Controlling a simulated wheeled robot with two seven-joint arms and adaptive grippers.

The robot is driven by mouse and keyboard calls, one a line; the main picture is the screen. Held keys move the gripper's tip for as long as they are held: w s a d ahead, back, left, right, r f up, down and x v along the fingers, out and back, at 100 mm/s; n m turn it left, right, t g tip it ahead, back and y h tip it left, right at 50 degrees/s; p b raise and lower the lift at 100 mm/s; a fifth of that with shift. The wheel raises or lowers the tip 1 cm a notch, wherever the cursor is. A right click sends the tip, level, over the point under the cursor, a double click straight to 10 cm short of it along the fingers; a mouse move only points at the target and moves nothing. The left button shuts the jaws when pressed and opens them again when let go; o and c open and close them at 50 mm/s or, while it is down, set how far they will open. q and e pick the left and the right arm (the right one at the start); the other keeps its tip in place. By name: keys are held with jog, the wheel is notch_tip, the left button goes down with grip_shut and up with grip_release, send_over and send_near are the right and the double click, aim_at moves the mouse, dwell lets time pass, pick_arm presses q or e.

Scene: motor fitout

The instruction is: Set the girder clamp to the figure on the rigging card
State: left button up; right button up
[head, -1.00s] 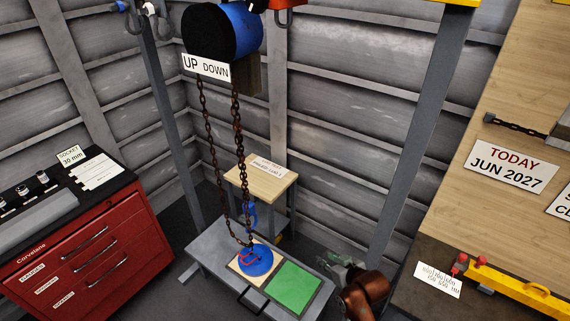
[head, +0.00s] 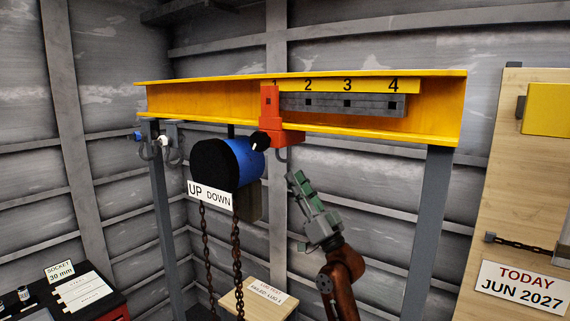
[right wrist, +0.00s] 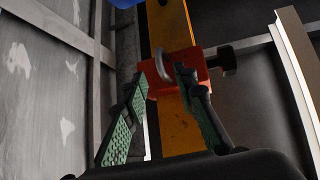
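The red girder clamp (head: 272,115) hangs on the yellow girder (head: 205,97) at the left end of a grey bar marked 1 to 4. It stands at the 1, partly covering that figure. It has a black knob (head: 260,141) and a grey hook (head: 283,153) underneath. My right gripper (head: 293,180) is just below the hook, pointing up. In the right wrist view its two green-padded fingers (right wrist: 163,85) are apart, with the red clamp (right wrist: 180,70) and hook beyond and between their tips; contact cannot be told. My left gripper is not in view. I cannot identify the rigging card.
A blue hoist (head: 242,160) with chains and an UP/DOWN sign hangs left of my right gripper. A grey post (head: 425,230) stands to the right. A wooden board (head: 530,190) with a date sign is at far right. A small wooden stand (head: 255,300) is below.

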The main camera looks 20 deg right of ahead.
aim_at(285, 161)
jog(key=shift+y, duration=0.3)
jog(key=p+x, duration=0.2)
jog(key=x, duration=0.5)
jog(key=shift+w+a, duration=0.1)
jog(key=shift+f, duration=0.1)
grip_shut()
